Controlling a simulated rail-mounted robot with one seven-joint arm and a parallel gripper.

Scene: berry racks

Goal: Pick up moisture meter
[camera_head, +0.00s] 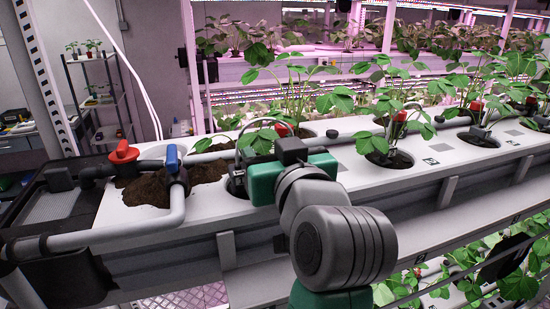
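I cannot pick out a moisture meter with certainty. Small red pieces stand among the plants, one in a middle pot (400,116) and one farther right (476,106), too small to identify. My green and grey gripper (262,182) is over the near side of the white planter channel (330,187), at a round pot hole. My own wrist covers its far side, so its fingers are hidden and I cannot see whether it holds anything.
A red valve handle (123,152) and a blue valve handle (172,158) sit on grey pipes at the channel's left end, beside heaped soil (150,190). Strawberry plants (372,142) rise right of my gripper. A second planted rack lies behind, a wire shelf (98,95) at left.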

